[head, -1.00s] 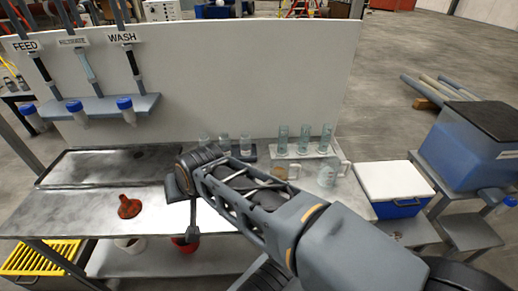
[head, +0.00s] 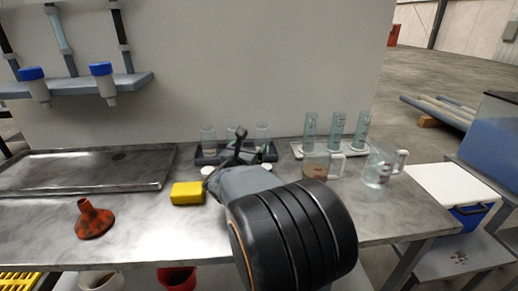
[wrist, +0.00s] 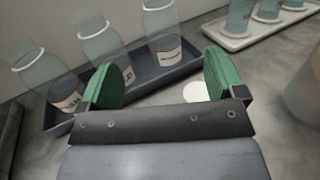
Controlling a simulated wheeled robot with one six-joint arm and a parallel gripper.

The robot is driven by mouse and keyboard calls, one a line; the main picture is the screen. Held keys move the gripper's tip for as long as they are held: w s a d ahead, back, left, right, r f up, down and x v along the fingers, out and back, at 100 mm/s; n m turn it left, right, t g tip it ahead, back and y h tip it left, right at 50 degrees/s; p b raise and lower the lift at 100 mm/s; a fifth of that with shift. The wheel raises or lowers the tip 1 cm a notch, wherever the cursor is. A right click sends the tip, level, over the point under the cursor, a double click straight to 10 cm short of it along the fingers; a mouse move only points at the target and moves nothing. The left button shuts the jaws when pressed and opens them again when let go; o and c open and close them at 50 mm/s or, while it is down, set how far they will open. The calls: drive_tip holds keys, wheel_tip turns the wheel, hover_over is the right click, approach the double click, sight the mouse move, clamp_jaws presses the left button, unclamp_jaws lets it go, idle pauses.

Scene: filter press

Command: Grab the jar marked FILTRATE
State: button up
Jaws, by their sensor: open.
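Three clear jars with white labels stand in a dark tray (wrist: 140,89): a left jar (wrist: 47,80), a middle jar (wrist: 104,52) and a right jar (wrist: 161,32). In the head view the dark tray (head: 203,158) stands against the white panel, partly hidden by my gripper. My gripper (wrist: 160,75) is open and empty, its green pads apart, just in front of the middle and right jars.
A white lid (wrist: 196,92) lies before the tray. A yellow block (head: 187,193) and a red funnel (head: 95,218) are left on the bench. The front-middle bench is clear.

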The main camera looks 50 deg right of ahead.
sight(259, 134)
drive_tip(key=p+x, duration=0.1)
drive_tip(key=x, duration=1.2)
drive_tip(key=shift+c, duration=0.5)
drive_tip(key=c, duration=0.9)
